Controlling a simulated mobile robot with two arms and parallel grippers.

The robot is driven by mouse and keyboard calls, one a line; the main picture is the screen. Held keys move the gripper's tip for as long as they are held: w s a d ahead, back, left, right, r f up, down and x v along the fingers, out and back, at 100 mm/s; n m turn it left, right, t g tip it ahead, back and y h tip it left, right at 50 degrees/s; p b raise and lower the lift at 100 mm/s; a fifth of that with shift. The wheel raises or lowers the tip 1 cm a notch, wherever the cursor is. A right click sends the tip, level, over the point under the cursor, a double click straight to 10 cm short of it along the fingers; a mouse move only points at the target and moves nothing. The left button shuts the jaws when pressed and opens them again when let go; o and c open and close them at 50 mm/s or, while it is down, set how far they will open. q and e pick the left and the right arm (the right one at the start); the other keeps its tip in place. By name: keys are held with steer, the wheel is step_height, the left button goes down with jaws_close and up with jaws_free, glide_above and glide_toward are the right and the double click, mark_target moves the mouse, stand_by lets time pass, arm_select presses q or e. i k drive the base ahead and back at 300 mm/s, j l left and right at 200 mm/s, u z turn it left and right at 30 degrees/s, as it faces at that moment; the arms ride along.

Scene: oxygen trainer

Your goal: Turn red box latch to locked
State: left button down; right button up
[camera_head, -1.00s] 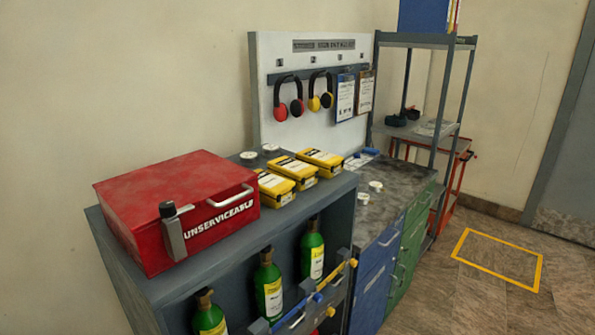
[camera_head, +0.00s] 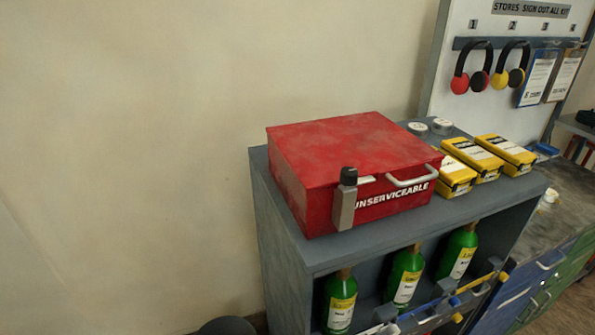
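The red box (camera_head: 355,160), lettered "UNSERVICEABLE", sits with its lid down on top of the grey cabinet. Its latch (camera_head: 345,200) is on the front face near the left corner, a grey upright plate with a black knob at its top. A pale handle (camera_head: 413,182) is on the front face to the right of the latch. Neither of my grippers shows in the head view.
Several yellow cases (camera_head: 475,158) and white round tins (camera_head: 430,127) stand right of the box. Green bottles (camera_head: 404,275) stand in the grey cabinet (camera_head: 272,215) below. A board with ear defenders (camera_head: 475,70) rises behind. Bare wall fills the left.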

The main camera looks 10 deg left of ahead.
mark_target(348, 177)
steer(key=k+l+u, duration=0.2)
steer(key=k+l, duration=0.15)
steer(key=k+l+u, duration=0.2)
steer(key=k, duration=0.35)
steer(key=i, duration=0.45)
